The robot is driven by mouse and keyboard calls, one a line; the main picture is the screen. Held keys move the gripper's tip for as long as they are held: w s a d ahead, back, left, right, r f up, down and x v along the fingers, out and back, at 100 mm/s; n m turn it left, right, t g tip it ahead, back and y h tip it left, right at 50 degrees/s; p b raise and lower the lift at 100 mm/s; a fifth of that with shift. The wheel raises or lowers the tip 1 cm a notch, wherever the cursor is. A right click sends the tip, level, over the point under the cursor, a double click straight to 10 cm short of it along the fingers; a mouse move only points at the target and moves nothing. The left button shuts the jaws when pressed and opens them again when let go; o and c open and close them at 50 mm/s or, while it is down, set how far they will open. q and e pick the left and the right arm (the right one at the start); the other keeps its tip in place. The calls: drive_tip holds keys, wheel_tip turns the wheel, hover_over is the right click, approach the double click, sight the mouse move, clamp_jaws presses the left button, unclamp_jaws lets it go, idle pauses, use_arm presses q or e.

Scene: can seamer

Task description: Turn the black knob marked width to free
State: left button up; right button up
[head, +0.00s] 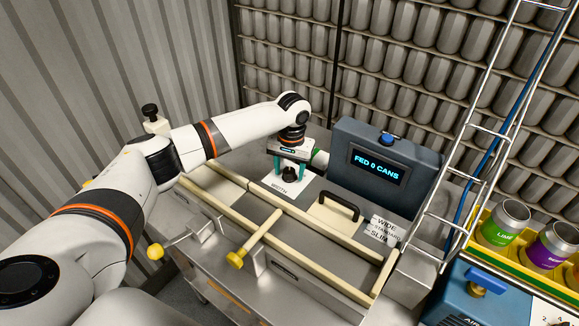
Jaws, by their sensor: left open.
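The black knob (289,175) stands on a white plate marked WIDTH (279,190), behind the pale guide rails. My left gripper (290,168) reaches in from the left and points down over the knob. Its teal fingers are apart, one on each side of the knob. I cannot tell whether they touch it. The gripper body hides the knob's top and any free marking. My right gripper is not in view.
A grey display box reading FED 0 CANS (378,165) stands just right of the gripper. Pale rails (310,226), a black handle (339,206) and yellow-knobbed rods (236,258) lie in front. A wire ladder chute (470,130) rises at the right, near cans in a yellow tray (530,270).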

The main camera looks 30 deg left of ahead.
use_arm(q)
drive_tip(key=c, duration=1)
drive_tip(key=shift+o, duration=0.2)
drive_tip(key=shift+r+m+p, duration=0.15)
drive_tip(key=shift+m+p, duration=0.75)
drive_tip(key=shift+p, duration=0.15)
drive_tip(key=m+p, duration=0.2)
drive_tip(key=m, duration=0.1)
drive_tip(key=shift+p, duration=0.35)
drive_tip(key=m+p, duration=0.1)
drive_tip(key=m, duration=0.2)
drive_tip(key=shift+m+p, duration=0.3)
drive_tip(key=shift+m, duration=0.1)
drive_tip(key=shift+w+m+p, duration=0.1)
drive_tip(key=shift+m+p, duration=0.35)
drive_tip(key=shift+m, duration=1.15)
drive_tip(key=shift+t, duration=0.3)
drive_tip(key=o, duration=1)
drive_tip(key=shift+c, duration=0.2)
